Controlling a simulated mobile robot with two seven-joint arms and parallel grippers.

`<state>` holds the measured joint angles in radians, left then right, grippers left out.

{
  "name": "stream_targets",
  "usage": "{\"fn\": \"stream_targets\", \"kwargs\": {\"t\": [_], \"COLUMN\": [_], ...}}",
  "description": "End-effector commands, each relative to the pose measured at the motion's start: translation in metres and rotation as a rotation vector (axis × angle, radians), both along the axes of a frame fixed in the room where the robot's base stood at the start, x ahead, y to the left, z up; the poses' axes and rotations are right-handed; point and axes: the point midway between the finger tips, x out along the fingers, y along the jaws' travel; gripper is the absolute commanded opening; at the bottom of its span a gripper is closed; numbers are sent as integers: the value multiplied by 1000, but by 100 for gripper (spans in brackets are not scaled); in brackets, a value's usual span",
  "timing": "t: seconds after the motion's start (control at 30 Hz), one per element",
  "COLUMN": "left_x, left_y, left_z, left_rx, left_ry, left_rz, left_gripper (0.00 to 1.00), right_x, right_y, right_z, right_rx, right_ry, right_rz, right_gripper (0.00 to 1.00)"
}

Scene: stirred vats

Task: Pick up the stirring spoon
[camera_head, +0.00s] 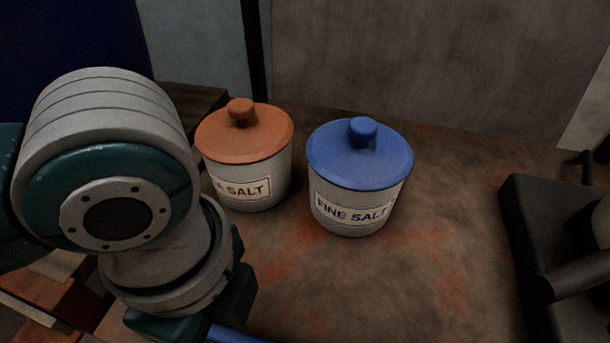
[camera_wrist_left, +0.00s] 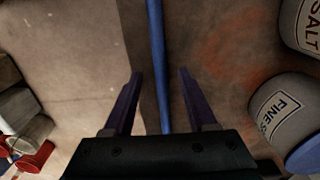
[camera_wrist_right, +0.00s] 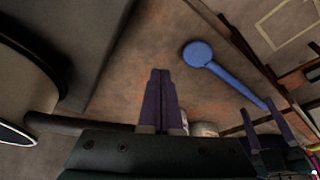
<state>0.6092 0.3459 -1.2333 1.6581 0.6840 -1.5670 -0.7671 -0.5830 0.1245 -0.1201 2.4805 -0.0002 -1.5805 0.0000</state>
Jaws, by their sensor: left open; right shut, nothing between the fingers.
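The stirring spoon is blue, with a round flat head (camera_wrist_right: 198,54) and a long straight handle, seen in the right wrist view on the brown surface. In the left wrist view its handle (camera_wrist_left: 155,50) runs between the spread fingers of my open left gripper (camera_wrist_left: 160,73). I cannot tell whether the fingers touch it. In the head view only a short piece of the handle (camera_head: 235,335) shows at the bottom edge, and my left arm hides the left fingertips. My right gripper (camera_wrist_right: 160,72) is shut and empty, apart from the spoon.
A salt pot with an orange lid (camera_head: 245,145) and a FINE SALT pot with a blue lid (camera_head: 360,165) stand behind the spoon. A dark block-shaped object (camera_head: 530,240) is at the right. The brown surface (camera_head: 430,260) between pots and block is clear.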

Motion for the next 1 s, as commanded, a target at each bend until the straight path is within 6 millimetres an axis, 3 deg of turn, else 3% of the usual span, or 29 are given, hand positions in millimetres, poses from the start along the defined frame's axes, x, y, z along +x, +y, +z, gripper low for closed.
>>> {"fn": "stream_targets", "kwargs": {"t": [0.03, 0.17, 0.47, 0.9, 1.0], "left_x": [-2, -1, -1, -1, -1], "left_y": [-2, -2, -2, -2, -2], "left_z": [-13, -28, -30, -30, -30], "left_rx": [0, 0, 0, -1, -1], "left_ry": [2, 0, -1, -2, -2], "left_rz": [-1, 0, -1, 0, 0], "left_gripper": [57, 57, 56, 7, 0], "right_x": [0, 0, 0, 1, 1], "right_y": [0, 0, 0, 1, 2], "right_z": [-8, -14, -13, -13, -13], "right_rx": [-1, -1, -1, 6, 6], "right_ry": [0, 0, -1, -3, -3], "right_rz": [1, 1, 0, -3, -4], "right_gripper": [0, 0, 0, 0, 0]}}
